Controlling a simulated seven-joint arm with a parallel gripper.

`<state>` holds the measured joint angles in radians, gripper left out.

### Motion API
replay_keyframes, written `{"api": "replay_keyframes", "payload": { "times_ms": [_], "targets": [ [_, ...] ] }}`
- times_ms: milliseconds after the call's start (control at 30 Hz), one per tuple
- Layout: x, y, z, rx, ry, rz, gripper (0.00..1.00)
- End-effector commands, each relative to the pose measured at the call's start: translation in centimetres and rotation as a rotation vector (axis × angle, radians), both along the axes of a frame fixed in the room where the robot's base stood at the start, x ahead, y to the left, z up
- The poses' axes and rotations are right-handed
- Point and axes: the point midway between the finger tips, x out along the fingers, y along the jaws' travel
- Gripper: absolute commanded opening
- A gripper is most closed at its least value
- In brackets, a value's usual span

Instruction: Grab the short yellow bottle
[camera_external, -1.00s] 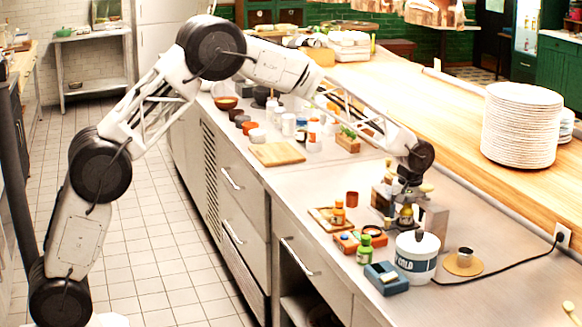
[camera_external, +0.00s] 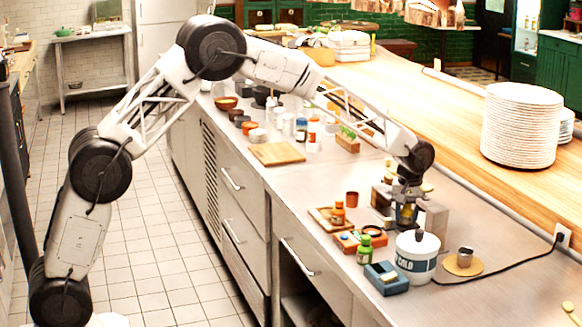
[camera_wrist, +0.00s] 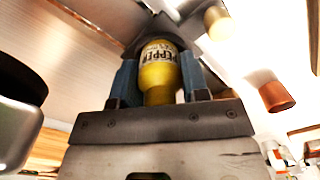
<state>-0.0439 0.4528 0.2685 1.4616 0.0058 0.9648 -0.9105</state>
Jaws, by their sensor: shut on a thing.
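The short yellow bottle (camera_wrist: 160,75), with a label reading PEPPER, stands between the two blue fingers of my gripper (camera_wrist: 158,80) in the wrist view. The fingers are shut on its sides. In the external view my gripper (camera_external: 407,212) points down at the counter, and its fingers hide most of the bottle. Whether the bottle touches the counter cannot be told.
A grey block (camera_external: 434,216) stands close to the right of my gripper. A white tub (camera_external: 416,262) is in front. An orange-capped bottle (camera_external: 338,213), a red-brown cup (camera_external: 352,199), a green bottle (camera_external: 364,250) and a blue box (camera_external: 386,280) stand nearby.

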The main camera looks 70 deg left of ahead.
Motion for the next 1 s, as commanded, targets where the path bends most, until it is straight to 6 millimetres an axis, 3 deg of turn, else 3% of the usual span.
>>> {"api": "replay_keyframes", "payload": {
  "times_ms": [367,600,1000],
  "targets": [
    [0.0,0.0,1.0,0.0,-0.001,0.0,0.24],
    [0.0,0.0,3.9,0.0,-0.003,0.0,0.24],
    [-5.3,-0.2,4.1,0.0,0.0,0.0,0.24]
  ]
}}
